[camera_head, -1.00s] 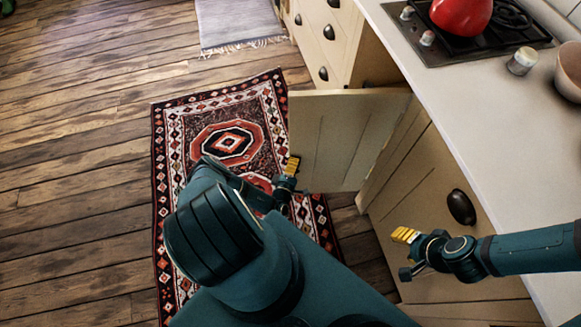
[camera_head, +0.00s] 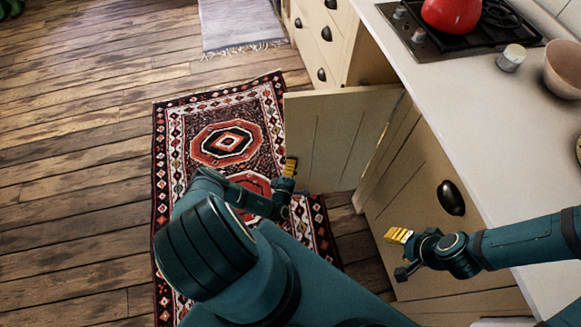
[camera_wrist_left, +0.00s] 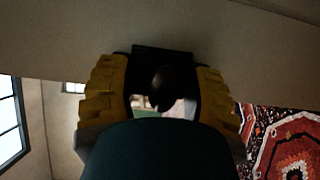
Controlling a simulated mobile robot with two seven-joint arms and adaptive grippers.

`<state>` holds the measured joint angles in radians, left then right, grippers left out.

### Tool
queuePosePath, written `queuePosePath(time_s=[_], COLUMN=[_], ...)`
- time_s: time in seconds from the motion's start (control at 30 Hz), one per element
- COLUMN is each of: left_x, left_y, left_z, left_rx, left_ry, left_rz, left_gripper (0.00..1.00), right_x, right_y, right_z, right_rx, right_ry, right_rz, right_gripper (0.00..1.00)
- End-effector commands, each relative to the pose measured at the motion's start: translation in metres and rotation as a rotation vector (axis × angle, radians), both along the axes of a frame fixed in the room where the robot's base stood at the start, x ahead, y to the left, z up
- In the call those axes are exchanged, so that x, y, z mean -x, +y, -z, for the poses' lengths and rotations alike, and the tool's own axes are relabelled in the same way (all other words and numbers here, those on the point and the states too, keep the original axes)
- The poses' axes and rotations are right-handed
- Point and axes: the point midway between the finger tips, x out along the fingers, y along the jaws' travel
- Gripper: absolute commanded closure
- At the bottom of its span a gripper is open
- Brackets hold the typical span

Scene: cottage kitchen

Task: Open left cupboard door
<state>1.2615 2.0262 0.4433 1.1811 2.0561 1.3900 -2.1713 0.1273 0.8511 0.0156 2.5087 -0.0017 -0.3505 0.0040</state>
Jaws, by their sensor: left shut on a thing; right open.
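The left cupboard door (camera_head: 335,140) stands swung out from the cabinet over the rug, its inner face showing in the head view. My left gripper (camera_head: 290,167) is at the door's outer free edge. In the left wrist view the yellow fingers of my left gripper (camera_wrist_left: 160,95) are either side of a dark handle (camera_wrist_left: 160,82) on the door (camera_wrist_left: 225,45), shut on it. The handle is hidden in the head view. My right gripper (camera_head: 399,236) is open and empty in front of the closed right cupboard door (camera_head: 415,200), below its black handle (camera_head: 451,198).
The counter (camera_head: 470,120) runs along the right, with a hob (camera_head: 440,42), red kettle (camera_head: 455,12), small jar (camera_head: 511,58) and bowl (camera_head: 565,70). Drawers (camera_head: 325,50) stand beyond the door. A patterned rug (camera_head: 225,110) covers the floor; the wooden floor (camera_head: 80,160) at left is clear.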

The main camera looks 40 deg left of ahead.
Motion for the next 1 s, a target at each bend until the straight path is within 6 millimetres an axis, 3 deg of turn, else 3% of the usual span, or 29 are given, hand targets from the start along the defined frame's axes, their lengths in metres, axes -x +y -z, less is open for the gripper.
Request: queuePosePath(time_s=[0.2,0.23,0.3,0.73,1.0], left_x=[0.000,0.000,0.000,0.000,0.000], left_y=[0.001,0.001,0.001,0.001,0.002], left_z=[0.000,0.000,0.000,-0.005,-0.039], left_rx=[0.000,0.000,0.000,0.001,0.001], left_ry=[-0.001,-0.001,-0.001,-0.001,-0.005], left_rz=[-0.002,-0.002,-0.002,-0.001,-0.001], left_gripper=[0.90,0.33,0.13,0.13,0.13], right_x=[0.000,0.000,0.000,0.000,0.000], right_y=[0.000,0.000,0.000,0.000,0.000], right_z=[0.000,0.000,0.000,0.000,0.000], right_rx=[0.000,0.000,0.000,0.000,0.000], right_ry=[0.000,0.000,0.000,0.000,0.000], right_rz=[0.000,0.000,0.000,0.000,0.000], right_gripper=[0.51,0.51,0.51,0.51,0.51])
